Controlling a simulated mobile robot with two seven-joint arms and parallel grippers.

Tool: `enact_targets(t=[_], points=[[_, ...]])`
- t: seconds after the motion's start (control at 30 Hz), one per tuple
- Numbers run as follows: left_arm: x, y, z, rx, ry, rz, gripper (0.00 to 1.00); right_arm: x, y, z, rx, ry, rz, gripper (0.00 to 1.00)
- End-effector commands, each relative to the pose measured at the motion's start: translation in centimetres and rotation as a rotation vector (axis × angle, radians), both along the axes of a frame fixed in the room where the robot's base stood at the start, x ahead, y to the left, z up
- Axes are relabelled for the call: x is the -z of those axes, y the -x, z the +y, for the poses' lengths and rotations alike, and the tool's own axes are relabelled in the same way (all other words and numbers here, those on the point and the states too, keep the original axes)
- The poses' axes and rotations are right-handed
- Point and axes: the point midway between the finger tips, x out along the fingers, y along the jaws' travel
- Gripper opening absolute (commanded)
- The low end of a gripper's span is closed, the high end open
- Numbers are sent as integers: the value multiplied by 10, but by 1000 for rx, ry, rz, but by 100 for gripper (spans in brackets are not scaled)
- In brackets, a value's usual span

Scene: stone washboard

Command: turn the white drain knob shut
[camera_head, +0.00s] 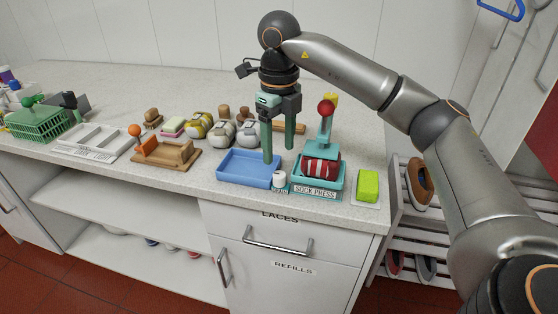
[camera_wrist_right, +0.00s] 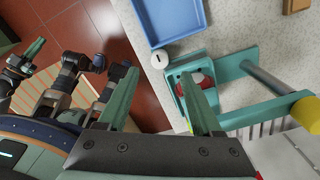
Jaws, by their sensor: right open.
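The white drain knob (camera_head: 279,179) is a small round cap at the front right corner of the blue tray (camera_head: 228,178), left of the sock press. In the right wrist view, the knob (camera_wrist_right: 159,59) shows a short dark mark and appears between and just beyond the fingertips. My right gripper (camera_head: 278,155) points down with its green fingers apart and empty. It is above the tray area, and no contact with the knob shows. My left gripper (camera_wrist_right: 30,70) seems to show in part at the left of the right wrist view; its jaw state is unclear.
The teal sock press (camera_head: 335,178) with a red-and-white roll and red-knobbed lever stands close right of the knob. A yellow-green block (camera_head: 368,186) lies near the counter's right end.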

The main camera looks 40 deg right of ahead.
Motion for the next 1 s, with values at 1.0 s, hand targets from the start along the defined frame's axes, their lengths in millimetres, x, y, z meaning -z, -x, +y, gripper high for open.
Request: enact_targets(t=[1.0], points=[[-5, 9, 11, -22, -13, 11, 0, -62, 0, 2, -3, -5, 2, 66]])
